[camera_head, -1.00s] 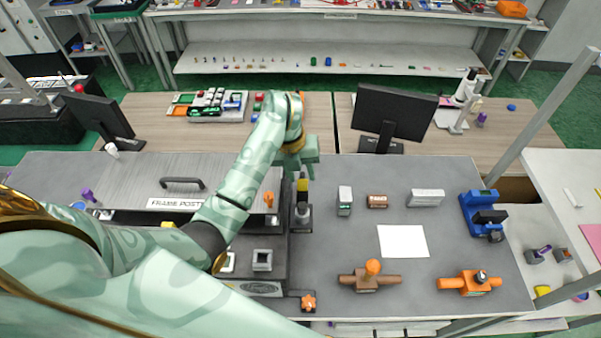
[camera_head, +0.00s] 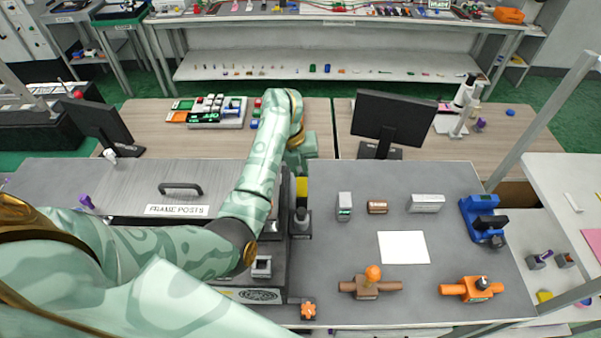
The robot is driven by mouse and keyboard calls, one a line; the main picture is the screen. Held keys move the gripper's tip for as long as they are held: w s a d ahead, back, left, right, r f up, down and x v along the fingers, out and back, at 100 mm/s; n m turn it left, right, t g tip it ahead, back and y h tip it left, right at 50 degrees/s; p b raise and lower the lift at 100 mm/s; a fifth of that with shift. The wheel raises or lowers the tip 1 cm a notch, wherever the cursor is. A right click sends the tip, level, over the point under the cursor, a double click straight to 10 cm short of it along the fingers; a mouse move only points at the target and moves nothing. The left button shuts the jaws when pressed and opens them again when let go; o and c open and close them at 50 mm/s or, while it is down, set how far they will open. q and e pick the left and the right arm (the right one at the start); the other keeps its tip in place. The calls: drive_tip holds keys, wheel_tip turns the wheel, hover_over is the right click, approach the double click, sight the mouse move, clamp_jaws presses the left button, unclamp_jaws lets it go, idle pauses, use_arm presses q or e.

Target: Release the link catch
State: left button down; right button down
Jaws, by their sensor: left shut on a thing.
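The link catch is a small dark fixture (camera_head: 301,223) at the right edge of the grey machine box, with a yellow-marked upright lever (camera_head: 302,188) above its base. My left gripper (camera_head: 299,158) is at the upper end of this lever and shut on it. The fingertips are mostly hidden by my own wrist, so the exact hold does not show clearly. My left forearm crosses in front of the box and hides part of it. My right gripper is not in view.
A panel marked "FRAME POSTS" (camera_head: 130,185) with a dark handle lies left. To the right on the grey bench are small blocks, a white sheet (camera_head: 404,247), a blue fixture (camera_head: 483,218), a brown valve (camera_head: 371,284) and an orange valve (camera_head: 472,289). A monitor (camera_head: 392,118) stands behind.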

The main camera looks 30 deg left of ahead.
use_arm(q)
drive_tip(key=c, duration=1.5)
unclamp_jaws()
drive_tip(key=shift+f, duration=0.1)
drive_tip(key=shift+o, duration=0.2)
wheel_tip(320, 180, up, 16)
drive_tip(key=s+a+p, duration=0.1)
drive_tip(key=a+p, duration=0.2)
drive_tip(key=p, duration=0.3)
drive_tip(key=shift+s+p, duration=0.15)
drive_tip(key=shift+p, duration=0.15)
